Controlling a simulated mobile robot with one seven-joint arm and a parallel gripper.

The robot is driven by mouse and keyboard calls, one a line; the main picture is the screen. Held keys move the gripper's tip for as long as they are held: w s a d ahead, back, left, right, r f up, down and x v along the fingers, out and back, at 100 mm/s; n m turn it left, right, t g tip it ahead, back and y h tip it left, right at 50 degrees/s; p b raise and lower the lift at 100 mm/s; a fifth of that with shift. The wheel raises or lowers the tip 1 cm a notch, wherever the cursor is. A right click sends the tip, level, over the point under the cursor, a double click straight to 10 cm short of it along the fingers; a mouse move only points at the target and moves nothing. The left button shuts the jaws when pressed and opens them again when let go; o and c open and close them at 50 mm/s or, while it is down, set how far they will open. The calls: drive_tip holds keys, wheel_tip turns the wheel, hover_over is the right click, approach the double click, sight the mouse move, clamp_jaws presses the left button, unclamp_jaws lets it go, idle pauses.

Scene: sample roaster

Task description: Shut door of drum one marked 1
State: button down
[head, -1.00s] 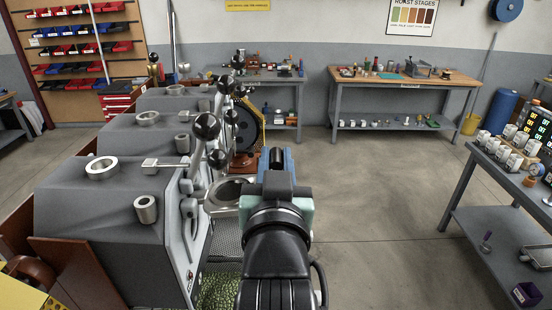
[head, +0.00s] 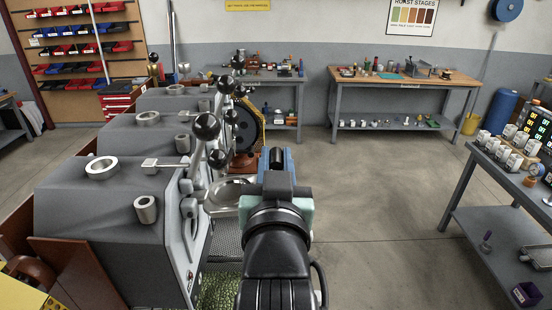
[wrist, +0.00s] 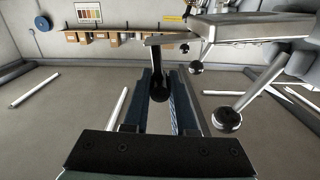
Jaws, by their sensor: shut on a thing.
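Three grey roaster drums stand in a row in the head view, the nearest one (head: 95,215) at the lower left. Its front plate (head: 192,235) carries black-ball levers (head: 206,127). I cannot read a number on any drum, so I cannot tell which is marked 1. In the wrist view my gripper (wrist: 165,78) is shut on a black handle (wrist: 160,90), which hangs from a metal bar (wrist: 168,39). In the head view my gripper (head: 277,160) is right of the front plate. The door itself is not clearly seen.
A round metal cooling tray (head: 232,190) sits between the nearest drum and my arm. Black-ball levers (wrist: 227,120) are close on the right in the wrist view. A side table (head: 500,185) stands at the right. The floor between is free.

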drive_tip(key=shift+f, duration=0.1)
drive_tip(key=shift+d+f+m+b, duration=0.35)
drive_tip(key=shift+f+m+b, duration=0.25)
drive_tip(key=shift+f+b, duration=0.1)
wheel_tip(320, 180, down, 13)
drive_tip(key=m+b, duration=0.8)
drive_tip(key=m, duration=0.1)
drive_tip(key=shift+a, duration=0.25)
drive_tip(key=shift+f, duration=0.1)
drive_tip(key=c, duration=0.7)
unclamp_jaws()
drive_tip(key=shift+c, duration=0.2)
drive_tip(key=shift+s+b, duration=0.1)
drive_tip(key=shift+b, duration=0.2)
